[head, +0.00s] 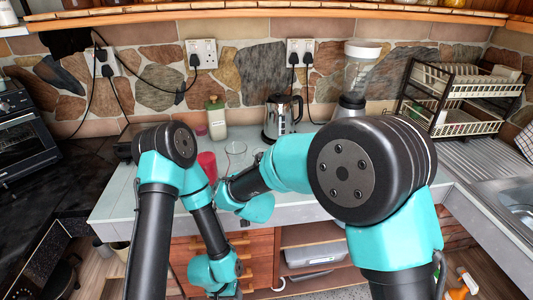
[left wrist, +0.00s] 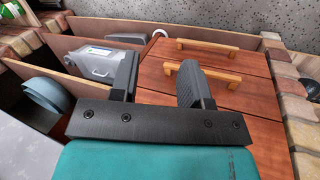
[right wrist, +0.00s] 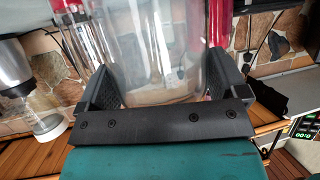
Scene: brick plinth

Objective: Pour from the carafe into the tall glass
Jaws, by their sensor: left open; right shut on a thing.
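My right gripper (right wrist: 165,72) is shut on a clear glass vessel, which I take to be the carafe (right wrist: 160,45); it fills the middle of the right wrist view. In the head view my right forearm hides most of that grip. A clear round rim (head: 235,147) shows above the counter there; I cannot tell whether it is the carafe or the tall glass. I cannot make out the tall glass for certain. My left gripper (left wrist: 158,78) is open and empty, low in front of the wooden drawers (left wrist: 220,105).
A red cup (head: 207,164) stands on the counter (head: 110,205), close to my arms. Behind are a white bottle (head: 216,120), a steel kettle (head: 281,118) and a blender (head: 357,80). A dish rack (head: 460,95) is at right, an oven (head: 22,125) at left.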

